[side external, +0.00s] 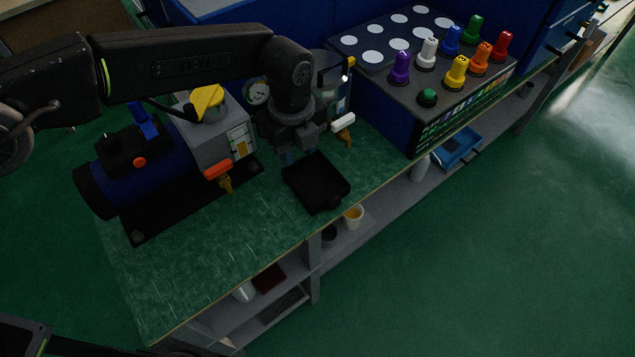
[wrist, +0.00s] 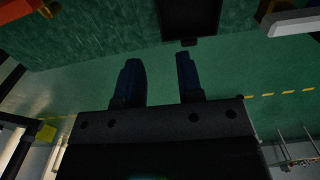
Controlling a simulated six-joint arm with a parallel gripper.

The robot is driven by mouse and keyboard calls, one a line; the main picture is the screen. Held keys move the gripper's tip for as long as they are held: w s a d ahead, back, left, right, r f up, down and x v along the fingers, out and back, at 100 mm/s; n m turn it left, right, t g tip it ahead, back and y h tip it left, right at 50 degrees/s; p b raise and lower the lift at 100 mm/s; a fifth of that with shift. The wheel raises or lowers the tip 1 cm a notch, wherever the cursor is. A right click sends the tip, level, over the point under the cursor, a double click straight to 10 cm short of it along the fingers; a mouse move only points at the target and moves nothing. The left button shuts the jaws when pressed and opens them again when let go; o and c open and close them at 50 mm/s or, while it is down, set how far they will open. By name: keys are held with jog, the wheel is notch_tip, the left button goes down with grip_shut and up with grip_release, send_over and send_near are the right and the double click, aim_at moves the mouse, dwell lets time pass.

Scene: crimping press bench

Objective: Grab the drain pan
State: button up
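The drain pan (side external: 316,183) is a black, shallow, square tray on the green bench top, near its front edge. In the wrist view the pan (wrist: 190,20) shows at the top, cut off by the picture edge, with a small tab on its near side. My gripper (side external: 290,155) is just behind the pan in the side view, its fingers pointing down. In the wrist view my gripper (wrist: 160,75) has its two dark blue fingers apart with nothing between them. The pan lies beyond the fingertips. I cannot tell the height of the fingers above the bench.
A blue pump-like machine (side external: 145,175) with an orange-handled valve (side external: 218,170) stands left of the pan. A white-handled valve (side external: 343,122) and a box of coloured knobs (side external: 440,85) are to the right. Bare bench top (side external: 190,285) lies front left. Shelves run below.

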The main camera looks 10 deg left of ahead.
jog(key=f, duration=0.1)
send_over(299, 192)
notch_tip(299, 192, down, 8)
jog(key=shift+w+d+r, duration=0.1)
jog(key=shift+w+d, duration=0.05)
jog(key=shift+a+f, duration=0.2)
jog(key=shift+f, duration=2.6)
grip_shut()
